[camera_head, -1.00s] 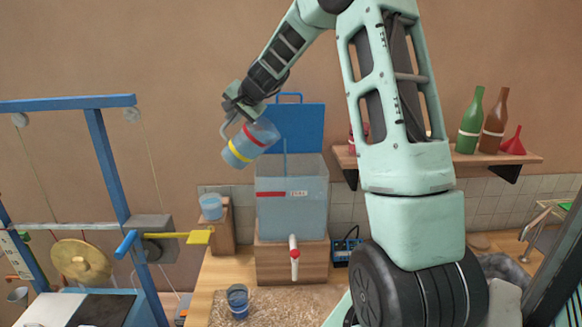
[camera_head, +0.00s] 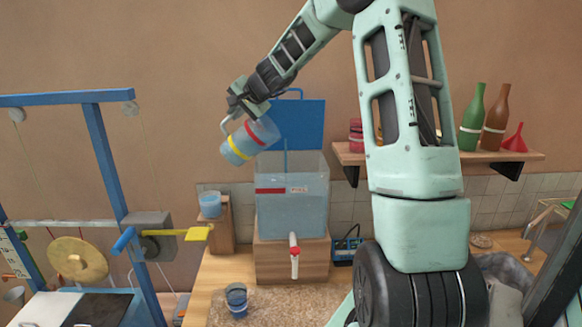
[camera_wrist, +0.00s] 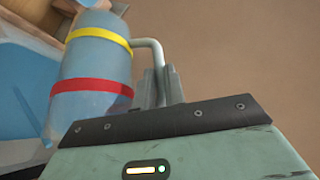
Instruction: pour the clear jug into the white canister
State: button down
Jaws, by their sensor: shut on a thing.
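The clear jug (camera_head: 250,141), bluish with a red and a yellow band, is held up in the air by its handle, well tilted. My gripper (camera_head: 233,111) is shut on that handle. In the wrist view the jug (camera_wrist: 97,65) is at the upper left, and its handle runs to my gripper's fingers (camera_wrist: 160,88). The jug appears above and left of the clear tank (camera_head: 292,212). I cannot tell its liquid level, and no stream shows. I cannot make out a white canister in either view.
The tank stands on a wooden block with its blue lid (camera_head: 298,124) raised. A small cup (camera_head: 210,204) stands on a block to the left, a blue cup (camera_head: 237,301) in front. A blue frame with a gong (camera_head: 78,260) is at left. A bottle shelf (camera_head: 480,158) is at right.

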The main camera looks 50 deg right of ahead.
jog(key=shift+s+d+f+t+b, duration=0.3)
jog(key=shift+s+t+b, duration=0.1)
jog(key=shift+b, duration=1.9)
jog(key=shift+s+d+r+m+t+y+b, duration=0.1)
jog(key=shift+s+d+m+t+y+b, duration=0.45)
jog(key=shift+b, duration=2.15)
jog(key=shift+s+d+m+t+y+b, duration=0.35)
jog(key=shift+s+t+b, duration=0.55)
jog(key=shift+b, duration=2.95)
